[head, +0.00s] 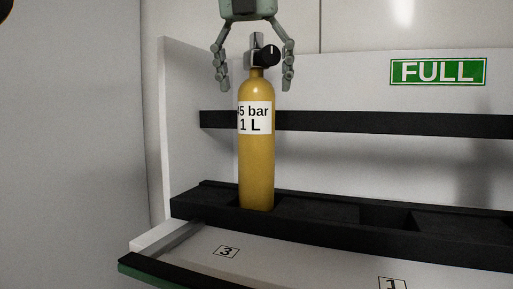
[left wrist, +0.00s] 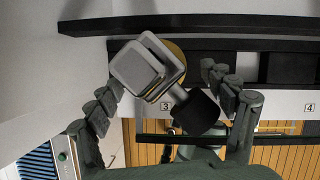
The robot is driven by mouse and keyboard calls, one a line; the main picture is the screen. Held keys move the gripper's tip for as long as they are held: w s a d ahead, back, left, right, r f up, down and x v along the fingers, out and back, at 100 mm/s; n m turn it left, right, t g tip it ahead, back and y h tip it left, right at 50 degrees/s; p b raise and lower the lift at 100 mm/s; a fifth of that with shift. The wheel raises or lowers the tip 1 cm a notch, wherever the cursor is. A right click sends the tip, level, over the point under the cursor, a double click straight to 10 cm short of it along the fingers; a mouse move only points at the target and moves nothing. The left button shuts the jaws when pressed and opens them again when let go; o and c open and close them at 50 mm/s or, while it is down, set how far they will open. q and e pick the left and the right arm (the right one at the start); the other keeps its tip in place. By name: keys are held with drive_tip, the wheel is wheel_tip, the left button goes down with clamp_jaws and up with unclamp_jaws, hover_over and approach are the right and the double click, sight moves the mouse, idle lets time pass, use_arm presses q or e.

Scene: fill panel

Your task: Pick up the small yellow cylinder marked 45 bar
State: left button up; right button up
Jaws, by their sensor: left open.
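The small yellow cylinder (head: 257,165) stands upright in a slot of the black rack in the head view. Its white label reads "45 bar 1 L", with the first digit partly out of sight round the curve. A grey valve with a black knob (head: 269,55) tops it. My left gripper (head: 256,84) points down from above, open, with its fingers on either side of the valve. In the left wrist view the valve (left wrist: 146,68) and black knob (left wrist: 197,114) lie between the open fingers (left wrist: 165,100). My right gripper is not clearly in view.
The black rack (head: 325,215) has empty slots to the right. A black rail (head: 370,123) runs behind the cylinder. A green "FULL" sign (head: 438,72) is on the white back panel. A white side wall (head: 183,120) stands close left. A white ledge (head: 300,262) carries numbers 3 and 1.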

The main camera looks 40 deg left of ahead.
use_arm(q)
drive_tip(key=shift+x, duration=1.35)
drive_tip(key=shift+c, duration=0.6)
drive_tip(key=shift+s+f, duration=0.15)
drive_tip(key=c, duration=1.4)
drive_tip(key=shift+c, duration=1.2)
drive_tip(key=shift+r, duration=0.3)
